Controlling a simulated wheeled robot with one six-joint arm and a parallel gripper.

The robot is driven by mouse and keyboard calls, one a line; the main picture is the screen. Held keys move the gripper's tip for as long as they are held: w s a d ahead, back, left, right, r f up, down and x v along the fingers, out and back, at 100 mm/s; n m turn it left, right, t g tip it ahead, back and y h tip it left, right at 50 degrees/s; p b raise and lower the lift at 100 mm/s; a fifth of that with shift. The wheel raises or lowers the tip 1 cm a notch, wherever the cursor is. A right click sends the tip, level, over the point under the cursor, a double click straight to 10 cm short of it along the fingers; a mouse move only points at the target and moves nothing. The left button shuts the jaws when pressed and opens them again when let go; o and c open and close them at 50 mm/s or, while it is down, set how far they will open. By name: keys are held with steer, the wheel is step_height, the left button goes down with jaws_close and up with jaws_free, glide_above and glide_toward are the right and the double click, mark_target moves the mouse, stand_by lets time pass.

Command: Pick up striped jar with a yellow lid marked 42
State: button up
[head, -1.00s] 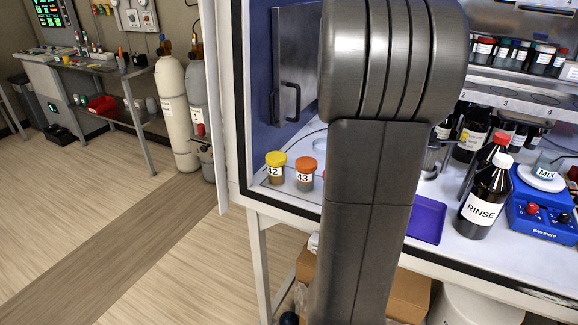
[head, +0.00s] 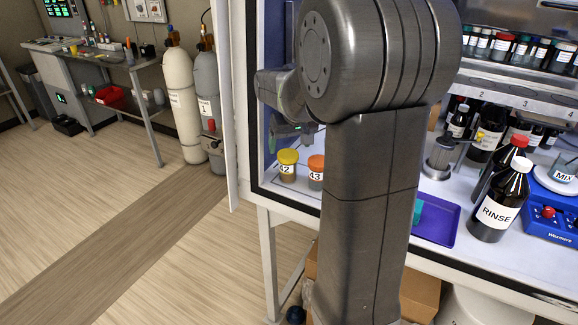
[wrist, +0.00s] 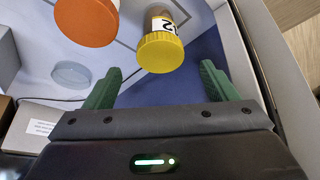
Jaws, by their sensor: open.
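The jar with a yellow lid marked 42 (head: 287,166) stands upright at the left front corner of the bench's white floor in the head view. In the wrist view the yellow-lidded jar (wrist: 161,50) lies just ahead of the fingertips, between their lines. My gripper (wrist: 158,80) is open and empty, with its green fingers spread. The jar is apart from both fingers.
An orange-lidded jar marked 43 (head: 316,172) stands close on its right; its orange lid (wrist: 87,20) is near the left finger. The cabinet's side edge (wrist: 262,70) runs close on the right in the wrist view. A purple tray (head: 437,222) and a RINSE bottle (head: 497,205) stand further right.

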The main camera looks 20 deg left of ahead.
mark_target(287, 161)
steer(key=x, duration=0.4)
steer(key=p+x, duration=0.1)
steer(key=x, duration=0.3)
steer(key=shift+s+d+f, duration=0.15)
steer(key=shift+s+f, duration=0.05)
steer(key=shift+f, duration=0.05)
steer(key=c, duration=1.1)
